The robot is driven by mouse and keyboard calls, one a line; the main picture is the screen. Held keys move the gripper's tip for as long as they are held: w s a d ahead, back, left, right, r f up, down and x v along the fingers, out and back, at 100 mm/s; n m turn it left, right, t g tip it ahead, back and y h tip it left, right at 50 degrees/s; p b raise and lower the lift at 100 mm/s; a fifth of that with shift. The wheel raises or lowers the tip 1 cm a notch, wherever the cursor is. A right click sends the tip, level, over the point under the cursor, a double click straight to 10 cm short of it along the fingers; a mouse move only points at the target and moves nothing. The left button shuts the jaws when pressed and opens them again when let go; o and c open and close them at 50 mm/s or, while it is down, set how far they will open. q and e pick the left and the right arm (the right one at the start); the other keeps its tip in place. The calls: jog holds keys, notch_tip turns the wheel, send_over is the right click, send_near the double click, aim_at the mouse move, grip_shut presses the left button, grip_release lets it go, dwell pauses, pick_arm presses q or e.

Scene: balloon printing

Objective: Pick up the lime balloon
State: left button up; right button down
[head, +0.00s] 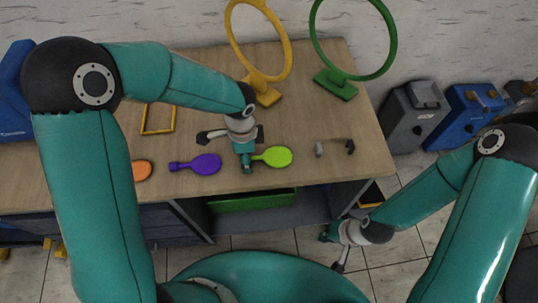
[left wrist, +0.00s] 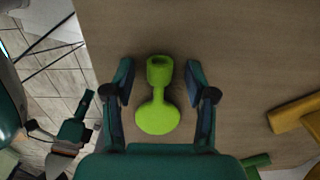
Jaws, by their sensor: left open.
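The lime balloon (head: 273,156) lies on the wooden table near its front edge, with a round flat body and a narrow neck. In the left wrist view the lime balloon (left wrist: 158,115) shows its neck and open collar between the two fingers, with gaps on both sides. My left gripper (head: 247,166) is over the balloon's left end in the head view; in the left wrist view it (left wrist: 157,78) is open, empty and astride the neck. My right gripper (head: 328,236) hangs off the table's front, low at right; its jaw opening is unclear.
On the table (head: 300,110) lie a purple balloon (head: 200,164) and an orange balloon (head: 141,170). A yellow ring stand (head: 266,90) and a green ring stand (head: 336,84) rise behind. A small dark bracket (head: 350,147) lies right of the lime balloon. Bins (head: 414,112) stand at right.

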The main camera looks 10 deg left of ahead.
pick_arm(q)
jog(key=shift+c, duration=0.3)
jog(key=c, duration=0.8)
jog(key=shift+r, duration=0.2)
